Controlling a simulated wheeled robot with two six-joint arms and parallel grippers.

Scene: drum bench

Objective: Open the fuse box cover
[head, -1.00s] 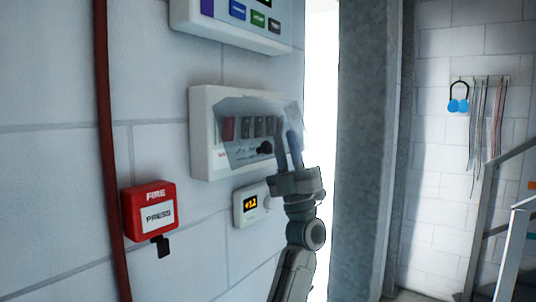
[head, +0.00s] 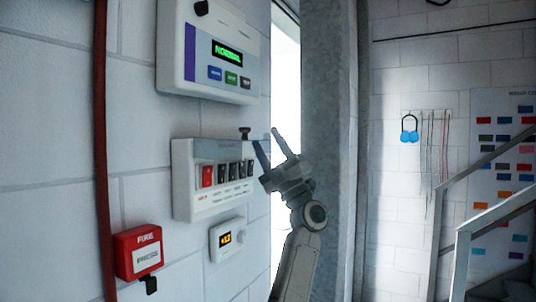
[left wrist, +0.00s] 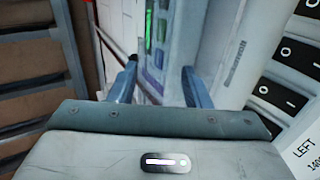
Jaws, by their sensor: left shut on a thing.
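The white fuse box (head: 182,180) is on the wall left of my left gripper (head: 264,136). Its red switch and several black switches are uncovered in the head view. The clear cover (head: 222,149) looks swung up, seen nearly edge-on along the box's top, with its dark knob (head: 244,133) pointing up. My right gripper is not in view.
A panel reading NORMAL (head: 206,75) hangs above the fuse box, close over the cover. A small display unit (head: 227,240) and a red fire box (head: 138,252) are below. A grey column (head: 330,90) stands right behind my left arm.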

